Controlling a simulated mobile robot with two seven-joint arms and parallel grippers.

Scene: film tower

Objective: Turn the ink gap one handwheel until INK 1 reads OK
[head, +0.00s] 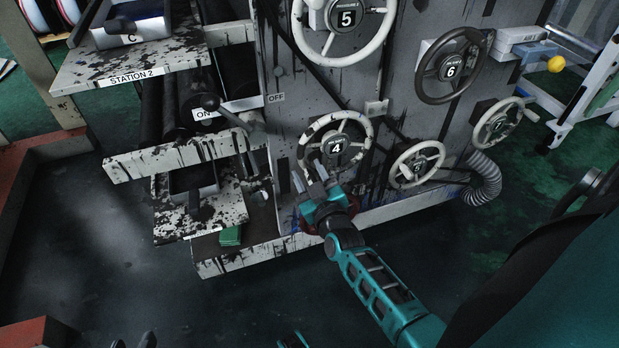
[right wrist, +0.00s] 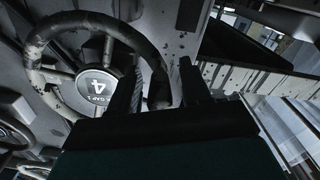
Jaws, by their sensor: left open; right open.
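The handwheel marked 4 (head: 338,147) is on the grey machine panel, its pale rim worn dark in places. In the right wrist view its hub (right wrist: 95,88) appears upside down, with small lettering that seems to read GAP 1. My right gripper (head: 310,180) is open at the wheel's lower left. In the right wrist view a dark knob on the rim (right wrist: 158,92) shows between its fingers; I cannot tell whether they touch it. My left gripper (head: 133,342) is open at the bottom edge, mostly cut off, away from the wheel. No INK 1 readout is legible.
Handwheels 5 (head: 345,18) and 6 (head: 450,66), a lower wheel (head: 416,165) and another at right (head: 498,122) share the panel. An ink-splattered tray (head: 200,212) and STATION 2 shelf (head: 130,68) jut out left. The dark floor (head: 100,265) at lower left is clear.

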